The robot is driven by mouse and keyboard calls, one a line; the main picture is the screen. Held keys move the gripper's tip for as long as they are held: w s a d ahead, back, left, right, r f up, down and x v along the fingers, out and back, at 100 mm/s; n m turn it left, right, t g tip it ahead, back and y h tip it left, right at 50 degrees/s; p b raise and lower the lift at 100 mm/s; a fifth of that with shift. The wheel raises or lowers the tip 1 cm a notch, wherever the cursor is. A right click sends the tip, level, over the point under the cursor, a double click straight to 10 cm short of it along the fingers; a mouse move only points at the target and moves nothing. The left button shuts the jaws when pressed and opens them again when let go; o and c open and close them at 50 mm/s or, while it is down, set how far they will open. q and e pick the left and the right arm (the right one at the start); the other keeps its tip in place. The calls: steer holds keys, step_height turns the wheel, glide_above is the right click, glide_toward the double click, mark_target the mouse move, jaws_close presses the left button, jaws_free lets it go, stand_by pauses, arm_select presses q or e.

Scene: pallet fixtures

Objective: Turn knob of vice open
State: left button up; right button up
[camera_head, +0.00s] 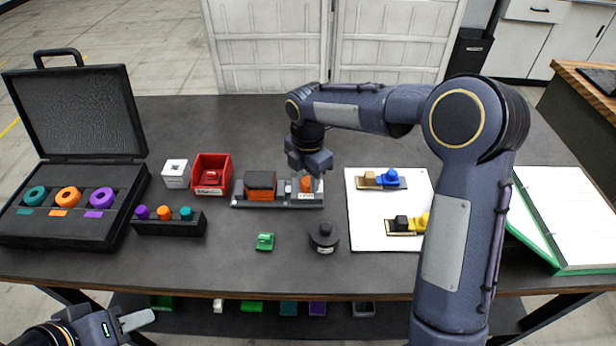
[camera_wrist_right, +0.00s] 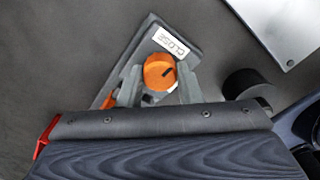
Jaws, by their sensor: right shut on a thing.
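The vice (camera_head: 280,201) lies on the dark table near the middle, a grey base with an orange and black block at its left end. Its orange knob (camera_wrist_right: 159,72) sits at the right end and has a black mark on top. A "CLOSE" label (camera_wrist_right: 171,42) is beside the knob in the right wrist view. My right gripper (camera_wrist_right: 157,82) is above that end, its two fingers on either side of the knob and shut on it. My left gripper (camera_head: 134,320) is at the lower left, in front of the table, with its fingertips not clearly separable.
A red bin (camera_head: 211,186) and a white block (camera_head: 176,174) stand left of the vice. A dark round weight (camera_head: 324,238) and a green part (camera_head: 265,241) are in front. A white mat (camera_head: 358,224) with small parts lies right. An open black case (camera_head: 75,200) is at left.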

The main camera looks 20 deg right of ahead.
steer(key=m, duration=0.4)
steer(key=shift+m, duration=0.3)
steer(key=m, duration=0.4)
steer(key=shift+m, duration=0.3)
steer(key=m, duration=0.4)
steer(key=shift+m, duration=2)
steer(key=o, duration=1)
steer(key=shift+c, duration=0.2)
